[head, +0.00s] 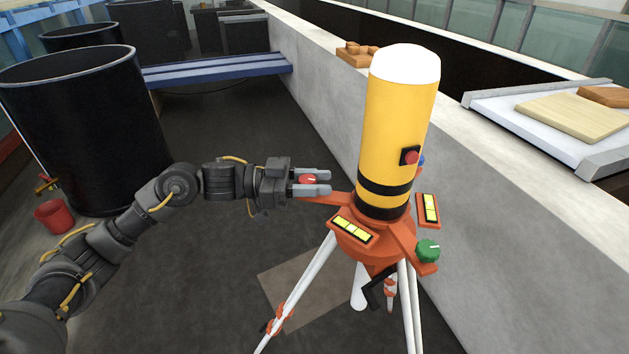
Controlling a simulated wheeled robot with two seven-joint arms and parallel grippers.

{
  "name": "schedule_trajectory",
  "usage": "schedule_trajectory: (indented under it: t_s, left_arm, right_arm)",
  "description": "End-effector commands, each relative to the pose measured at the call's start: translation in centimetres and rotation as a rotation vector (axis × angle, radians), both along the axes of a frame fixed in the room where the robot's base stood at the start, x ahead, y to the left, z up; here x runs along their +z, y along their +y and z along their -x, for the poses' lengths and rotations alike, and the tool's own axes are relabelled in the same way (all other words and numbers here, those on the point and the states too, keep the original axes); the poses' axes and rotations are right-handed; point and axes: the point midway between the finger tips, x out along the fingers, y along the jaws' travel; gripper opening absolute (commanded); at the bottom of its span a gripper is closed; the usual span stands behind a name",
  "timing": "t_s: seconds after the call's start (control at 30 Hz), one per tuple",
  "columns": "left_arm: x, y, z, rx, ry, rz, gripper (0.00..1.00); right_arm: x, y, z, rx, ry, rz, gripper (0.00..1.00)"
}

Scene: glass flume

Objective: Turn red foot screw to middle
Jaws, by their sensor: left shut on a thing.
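The red foot screw (308,179) is a small red knob with a white mark, at the left end of an orange arm of the instrument base. My left gripper (312,182) comes in level from the left and its two grey fingers are shut on the red foot screw, one on each side. The yellow cylindrical instrument (394,130) with a white cap and black band stands upright on an orange tripod head. A green foot screw (428,249) sits at the front right of the base. Two level vials with yellow windows show, one at the front (351,232) and one at the right (431,208). My right gripper is not in view.
White tripod legs (300,293) spread below the base over the dark floor. A concrete wall (480,190) runs behind and right, carrying a white tray with boards (545,122). Large black barrels (80,130) and a red bucket (54,217) stand at the left.

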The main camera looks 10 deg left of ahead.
Motion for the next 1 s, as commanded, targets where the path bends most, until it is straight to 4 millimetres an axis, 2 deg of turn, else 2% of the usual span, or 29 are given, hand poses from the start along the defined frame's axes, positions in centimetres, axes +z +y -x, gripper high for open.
schedule_trajectory:
  t_s: [0.27, 0.7, 1.0]
  left_arm:
    - [-0.5, -0.1, 0.4, -0.263, -0.002, 0.000, 0.09]
    - [-0.8, 0.0, 1.1, -0.652, -0.002, -0.005, 0.09]
    - [-0.4, 0.1, 1.5, -0.830, -0.001, -0.007, 0.09]
  right_arm:
    - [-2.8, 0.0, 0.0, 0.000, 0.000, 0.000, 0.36]
    - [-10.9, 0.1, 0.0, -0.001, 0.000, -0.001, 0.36]
    - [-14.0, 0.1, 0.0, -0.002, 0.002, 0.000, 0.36]
